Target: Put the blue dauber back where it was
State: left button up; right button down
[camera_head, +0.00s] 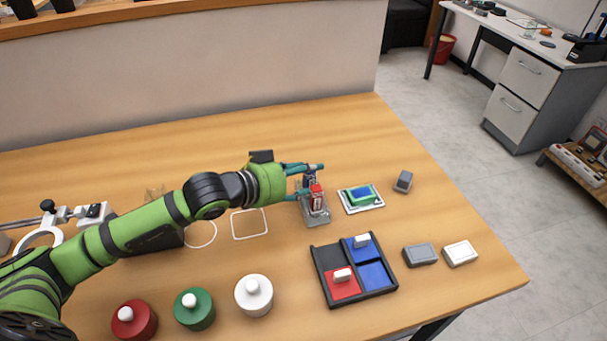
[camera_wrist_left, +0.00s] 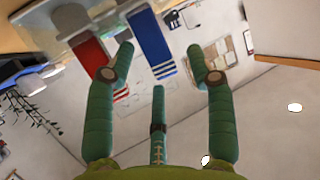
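A clear-and-grey stand (camera_head: 315,214) on the table holds an upright red piece (camera_head: 317,197) and a blue piece (camera_head: 309,181). In the left wrist view the red piece (camera_wrist_left: 90,53) and the white-striped blue piece (camera_wrist_left: 153,46) stand side by side. My left gripper (camera_head: 304,174) is at the stand's top; in the wrist view its fingers (camera_wrist_left: 165,75) are spread, with the blue piece beyond them and a gap between. A black tray (camera_head: 327,293) has red, blue and dark compartments, with a white-handled block on the red and another on a blue one. I cannot tell which blue item is the dauber.
Right of the stand lies a green-and-blue block (camera_head: 360,196) on a white plate. Small grey blocks (camera_head: 404,181) and a white box (camera_head: 460,253) lie farther right. Red, green and white knobbed pots (camera_head: 254,295) stand at the front.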

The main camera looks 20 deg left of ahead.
pick_arm(q)
jog(key=shift+r+p, duration=0.25)
jog(key=shift+p, duration=0.15)
jog(key=p+v, duration=0.2)
jog(key=v, duration=1)
jog(key=shift+r, duration=0.4)
